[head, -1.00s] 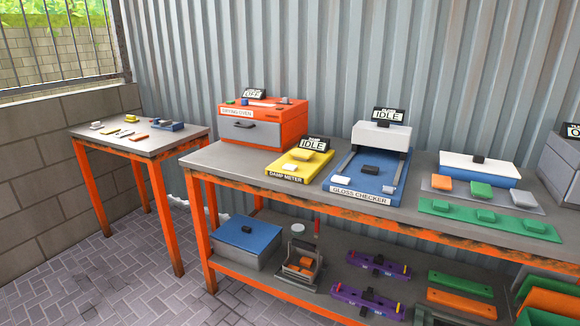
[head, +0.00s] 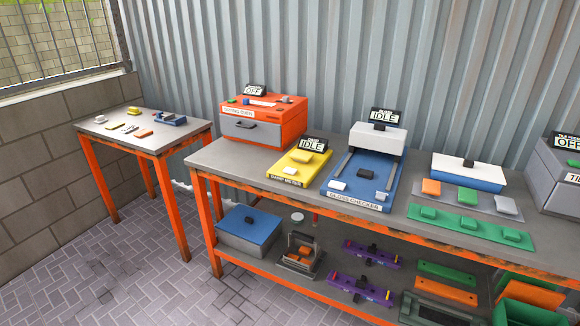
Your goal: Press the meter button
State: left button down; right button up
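The yellow damp meter (head: 284,174) lies on the long grey workbench, between the orange drying oven and the blue gloss checker. Its dark display (head: 312,144) stands at the back and reads IDLE. A small white button (head: 290,171) sits near its front edge, by the label. A raised yellow block (head: 306,156) sits on the plate behind the button. Neither of my grippers shows in the head view, and nothing touches the meter.
The drying oven (head: 262,132) reads OFF. The gloss checker (head: 356,194) reads IDLE and has its own white button. Coloured blocks and a white-topped case (head: 467,171) lie further right. A lower shelf holds boxes and purple tools. Paved floor (head: 130,262) is open in front at left.

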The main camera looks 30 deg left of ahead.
aim_at(288, 170)
jog(key=i+j+u, duration=0.35)
jog(key=i, duration=0.6)
jog(key=i+u, duration=0.3)
jog(key=i, duration=0.65)
